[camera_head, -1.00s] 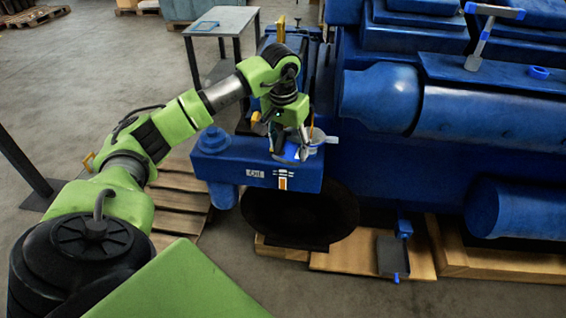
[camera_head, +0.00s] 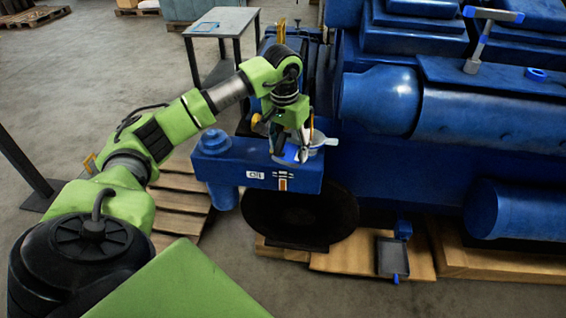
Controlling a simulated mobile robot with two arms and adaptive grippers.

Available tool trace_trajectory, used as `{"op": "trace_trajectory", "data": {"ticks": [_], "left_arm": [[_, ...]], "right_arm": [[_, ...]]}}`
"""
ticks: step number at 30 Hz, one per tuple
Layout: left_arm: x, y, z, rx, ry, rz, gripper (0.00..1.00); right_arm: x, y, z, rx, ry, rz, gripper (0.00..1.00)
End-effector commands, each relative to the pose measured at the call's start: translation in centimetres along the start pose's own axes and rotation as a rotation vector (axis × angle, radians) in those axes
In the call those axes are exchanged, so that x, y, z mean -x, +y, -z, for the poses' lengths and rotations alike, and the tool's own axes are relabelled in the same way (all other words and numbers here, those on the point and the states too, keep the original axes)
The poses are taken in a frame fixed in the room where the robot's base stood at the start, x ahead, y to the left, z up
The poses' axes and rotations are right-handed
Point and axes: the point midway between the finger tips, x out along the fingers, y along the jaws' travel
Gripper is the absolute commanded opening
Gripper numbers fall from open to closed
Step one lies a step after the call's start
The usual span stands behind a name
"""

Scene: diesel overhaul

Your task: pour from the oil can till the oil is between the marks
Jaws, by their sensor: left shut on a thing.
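My left gripper (camera_head: 290,150) points down over the blue housing (camera_head: 225,168) at the front of the engine. It is shut on a small blue part, which looks like the handle of a grey can-like vessel (camera_head: 318,139). I take this to be the oil can; the fingers partly hide it, so its tilt and any oil stream cannot be made out. A narrow sight gauge (camera_head: 283,182) with an orange-brown fill and pale marks is on the housing's front face. The level against the marks is too small to tell. My right gripper is not in view.
A small white label (camera_head: 255,175) is left of the gauge. The large blue engine (camera_head: 480,110) fills the right side. A grey table (camera_head: 222,20) stands behind. Wooden pallets (camera_head: 180,200) and a dark tray (camera_head: 392,257) lie low around the housing. Open floor is at left.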

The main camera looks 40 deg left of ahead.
Motion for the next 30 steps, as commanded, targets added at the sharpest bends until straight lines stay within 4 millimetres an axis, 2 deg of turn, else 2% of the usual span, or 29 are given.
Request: {"op": "trace_trajectory", "data": {"ticks": [12,30], "left_arm": [[0.45,0.08,0.05,-0.001,-0.029,-0.001,0.2],[0.42,0.05,0.02,0.0,-0.038,-0.001,0.2]], "right_arm": [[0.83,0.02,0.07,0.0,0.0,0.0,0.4],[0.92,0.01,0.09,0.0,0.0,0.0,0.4]]}}
